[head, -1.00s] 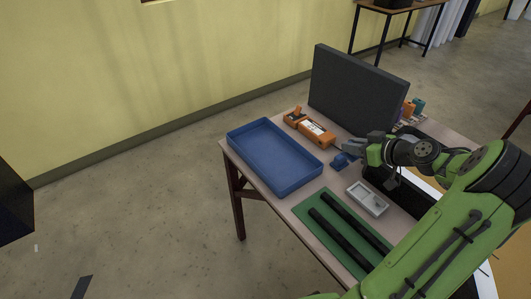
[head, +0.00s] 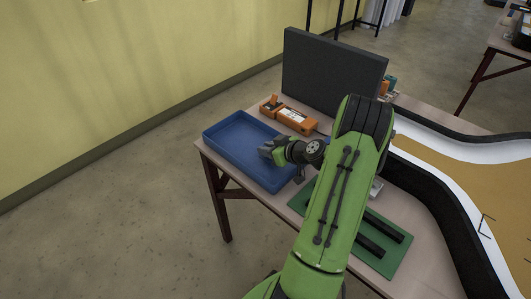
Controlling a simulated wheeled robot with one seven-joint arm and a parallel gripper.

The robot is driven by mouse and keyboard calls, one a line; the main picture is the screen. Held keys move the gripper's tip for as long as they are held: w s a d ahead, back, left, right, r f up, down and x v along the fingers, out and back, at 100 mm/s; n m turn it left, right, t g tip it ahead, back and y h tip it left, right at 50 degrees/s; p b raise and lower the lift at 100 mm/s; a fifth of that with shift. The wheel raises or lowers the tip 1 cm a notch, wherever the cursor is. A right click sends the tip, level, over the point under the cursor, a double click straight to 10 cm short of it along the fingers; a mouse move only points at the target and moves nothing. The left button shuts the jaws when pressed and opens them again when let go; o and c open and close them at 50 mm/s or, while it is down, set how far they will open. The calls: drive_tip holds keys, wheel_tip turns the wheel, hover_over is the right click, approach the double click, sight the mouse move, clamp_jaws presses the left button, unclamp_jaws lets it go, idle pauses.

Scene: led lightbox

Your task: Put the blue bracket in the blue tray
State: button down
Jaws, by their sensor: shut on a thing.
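The blue tray (head: 236,131) lies on the table at its left end, in the head view. My gripper (head: 268,150) is over the tray's right part, pointing left. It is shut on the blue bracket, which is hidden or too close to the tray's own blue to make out. I cannot tell how high the gripper is above the tray floor. The tray's visible floor is empty.
An orange tool (head: 290,116) lies behind the tray, in front of a dark upright panel (head: 330,80). A green mat (head: 390,257) with black bars lies at the front right. A light grey small tray (head: 376,188) is mostly hidden by my arm.

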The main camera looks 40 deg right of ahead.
drive_tip(key=shift+f, duration=0.55)
drive_tip(key=shift+r, duration=0.1)
drive_tip(key=c, duration=1.5)
unclamp_jaws()
drive_tip(key=shift+f, duration=0.2)
drive_tip(key=o, duration=0.5)
drive_tip(key=shift+r, duration=0.1)
